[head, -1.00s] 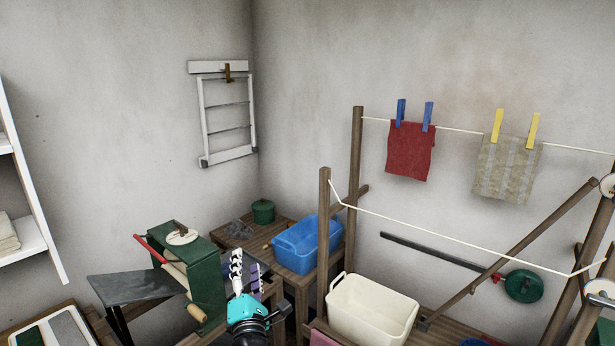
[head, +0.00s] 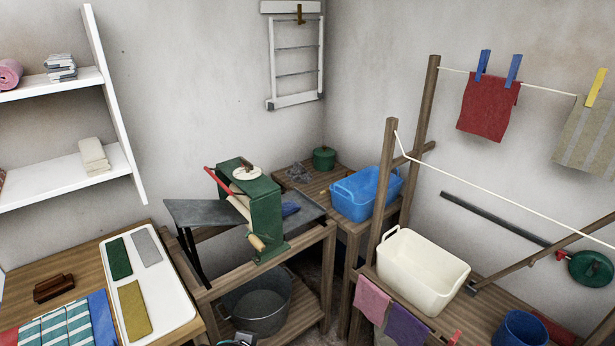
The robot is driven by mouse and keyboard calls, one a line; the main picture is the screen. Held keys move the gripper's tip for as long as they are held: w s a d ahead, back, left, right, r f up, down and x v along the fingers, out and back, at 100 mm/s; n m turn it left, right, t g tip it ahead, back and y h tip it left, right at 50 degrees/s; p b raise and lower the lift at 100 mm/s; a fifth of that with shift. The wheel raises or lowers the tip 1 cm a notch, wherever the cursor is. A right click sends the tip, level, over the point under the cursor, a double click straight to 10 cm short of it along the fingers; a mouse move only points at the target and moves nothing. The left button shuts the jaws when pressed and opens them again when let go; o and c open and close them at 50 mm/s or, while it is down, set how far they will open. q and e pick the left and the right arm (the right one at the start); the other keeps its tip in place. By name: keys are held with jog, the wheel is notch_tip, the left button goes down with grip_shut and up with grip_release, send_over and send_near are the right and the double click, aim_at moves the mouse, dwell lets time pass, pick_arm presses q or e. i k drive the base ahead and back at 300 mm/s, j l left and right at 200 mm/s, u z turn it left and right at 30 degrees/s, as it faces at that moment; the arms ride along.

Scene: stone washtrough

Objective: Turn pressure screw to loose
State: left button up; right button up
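The wringer (head: 265,212) is a green box-shaped frame with pale rollers and a red bar on its left side. It stands on a wooden bench in the middle of the head view. On its top is a pale round disc with a small brown knob (head: 246,170), which looks like the pressure screw. Its exact turn cannot be read at this size. A wooden crank grip (head: 256,242) sticks out at the front. Neither gripper shows clearly; only a small grey and teal piece of my own arm peeks in at the bottom edge. Nothing touches the wringer.
Grey boards (head: 190,212) slope beside the wringer, and a metal tub (head: 258,303) sits on the shelf below. A blue basin (head: 365,193) and green pot (head: 324,158) stand behind right. A cream basin (head: 422,272) and drying posts are at right. A white tray (head: 177,300) lies at left.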

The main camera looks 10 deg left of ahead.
aim_at(248, 167)
jog(key=k+l+u, duration=0.2)
jog(key=k+u, duration=0.5)
jog(key=k, duration=0.2)
jog(key=i+j, duration=0.2)
jog(key=i, duration=0.25)
jog(key=i+j, duration=0.15)
jog(key=i, duration=0.25)
